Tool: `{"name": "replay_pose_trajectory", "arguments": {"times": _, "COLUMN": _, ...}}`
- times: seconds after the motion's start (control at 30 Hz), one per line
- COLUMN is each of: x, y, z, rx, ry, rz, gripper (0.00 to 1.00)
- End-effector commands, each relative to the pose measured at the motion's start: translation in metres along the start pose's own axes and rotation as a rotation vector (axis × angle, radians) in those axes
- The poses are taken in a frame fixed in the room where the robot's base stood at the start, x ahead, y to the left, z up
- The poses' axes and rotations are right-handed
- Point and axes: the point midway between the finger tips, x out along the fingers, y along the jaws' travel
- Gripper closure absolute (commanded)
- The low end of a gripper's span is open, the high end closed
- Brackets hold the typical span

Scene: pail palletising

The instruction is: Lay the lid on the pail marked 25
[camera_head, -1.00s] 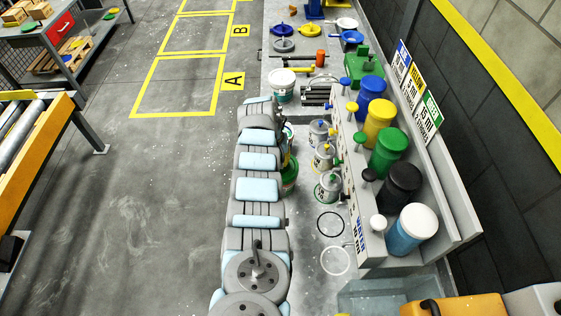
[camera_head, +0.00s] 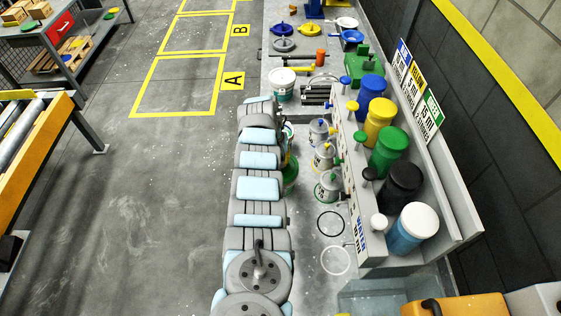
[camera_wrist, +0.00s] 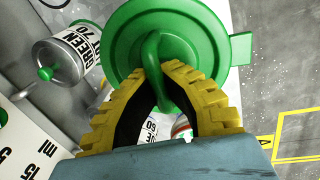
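A round green lid (camera_wrist: 122,48) with an arched handle and a side tab fills the upper middle of the wrist view. My gripper (camera_wrist: 165,72) has its yellow ribbed fingers closed in on the handle, and they appear shut on it. In the head view a green part (camera_head: 291,173) shows at the right edge of my arm; most of my gripper is hidden there. A pail with a pale top and teal label (camera_head: 281,85) stands farther up the bench. I cannot read the mark 25 on any pail.
Several small tins stand right of my arm; one, marked GREEN 70 (camera_wrist: 72,52), is close to the lid. A dispenser row with a blue canister (camera_head: 370,98) and others borders the bench. Blue (camera_head: 281,30) and grey (camera_head: 284,44) lids lie at the far end.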

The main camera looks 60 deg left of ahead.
Motion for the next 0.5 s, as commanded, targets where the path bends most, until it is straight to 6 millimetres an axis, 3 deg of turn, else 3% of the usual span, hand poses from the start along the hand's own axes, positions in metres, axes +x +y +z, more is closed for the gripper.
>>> {"name": "replay_pose_trajectory", "arguments": {"times": 0.4, "x": 0.001, "y": -0.0004, "z": 0.0001, "rx": 0.0, "ry": 0.0, "rz": 0.0, "gripper": 0.99}}
{"name": "replay_pose_trajectory", "arguments": {"times": 0.5, "x": 0.001, "y": -0.0003, "z": 0.0001, "rx": 0.0, "ry": 0.0, "rz": 0.0, "gripper": 0.7}}
